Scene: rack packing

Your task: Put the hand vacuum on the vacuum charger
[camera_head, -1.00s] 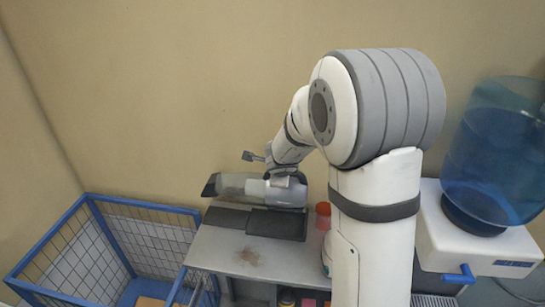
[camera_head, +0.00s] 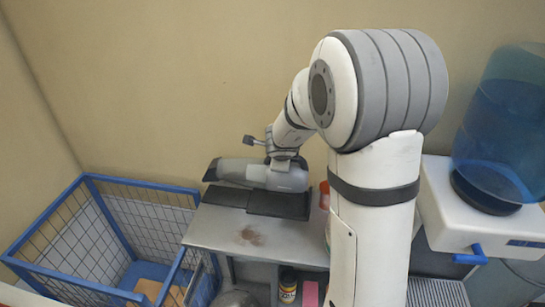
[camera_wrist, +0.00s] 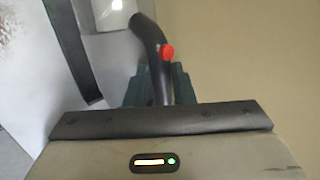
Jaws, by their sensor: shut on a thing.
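The grey hand vacuum (camera_head: 235,171) lies roughly level, its dark nose to the left, right over the black vacuum charger (camera_head: 277,205) on the grey table. I cannot tell whether it touches the charger or hangs just above it. My gripper (camera_head: 285,166) is at the right part of the vacuum. In the wrist view, my gripper (camera_wrist: 158,85) is shut on the vacuum's curved black handle (camera_wrist: 147,33), which carries a red button. A dark strip at the upper left there may be part of the charger.
A blue wire-mesh basket (camera_head: 140,190) stands left of the grey table (camera_head: 215,225). A water dispenser with a blue bottle (camera_head: 505,125) stands on the right. A red item (camera_head: 324,195) sits beside the charger, partly behind my arm. The table front is bare except for a brown stain.

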